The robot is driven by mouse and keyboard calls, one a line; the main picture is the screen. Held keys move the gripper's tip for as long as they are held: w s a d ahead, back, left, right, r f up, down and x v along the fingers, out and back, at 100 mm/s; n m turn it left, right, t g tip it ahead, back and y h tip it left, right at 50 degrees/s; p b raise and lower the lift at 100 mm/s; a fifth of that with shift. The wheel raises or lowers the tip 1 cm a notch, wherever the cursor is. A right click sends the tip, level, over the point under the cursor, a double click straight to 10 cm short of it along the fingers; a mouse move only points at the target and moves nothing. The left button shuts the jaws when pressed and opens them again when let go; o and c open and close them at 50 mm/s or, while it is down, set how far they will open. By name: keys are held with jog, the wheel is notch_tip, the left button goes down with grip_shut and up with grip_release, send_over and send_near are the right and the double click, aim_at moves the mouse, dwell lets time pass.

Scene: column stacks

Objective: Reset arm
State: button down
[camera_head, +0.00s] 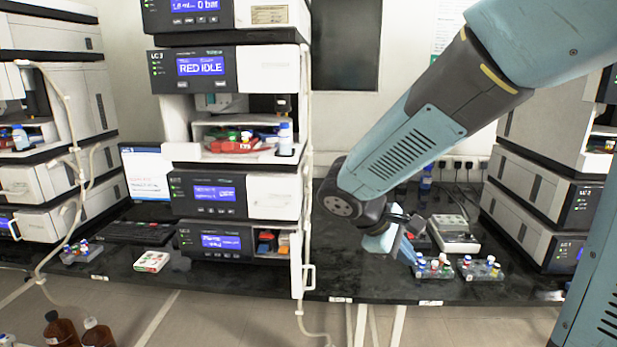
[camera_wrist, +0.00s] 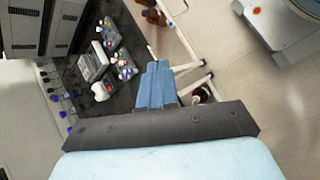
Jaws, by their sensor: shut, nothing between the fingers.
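My arm comes in from the upper right of the head view and bends down toward the bench. My gripper (camera_head: 411,257) hangs over the right part of the black bench, close to a rack of vials (camera_head: 434,268). In the wrist view my gripper (camera_wrist: 157,68) shows as blue fingers closed together, with nothing between them. The rack of vials also shows in the wrist view (camera_wrist: 124,68), beside the fingers. Whether the fingertips touch the rack cannot be told.
A second vial rack (camera_head: 480,268) sits to the right. A white device (camera_head: 453,232) stands behind. The LC 3 instrument stack (camera_head: 240,135) rises left of my arm, with more stacks at both sides. Brown bottles (camera_head: 97,332) stand at lower left. The bench (camera_head: 345,275) between stack and gripper is clear.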

jog(key=s+d+r+m+t+y, duration=0.4)
jog(key=s+r+m+y, duration=0.3)
jog(key=s+r+m, duration=0.3)
jog(key=shift+s+r+y, duration=0.25)
jog(key=shift+s+y, duration=0.15)
jog(key=shift+s, duration=0.1)
jog(key=shift+a, duration=0.1)
dwell(0.3)
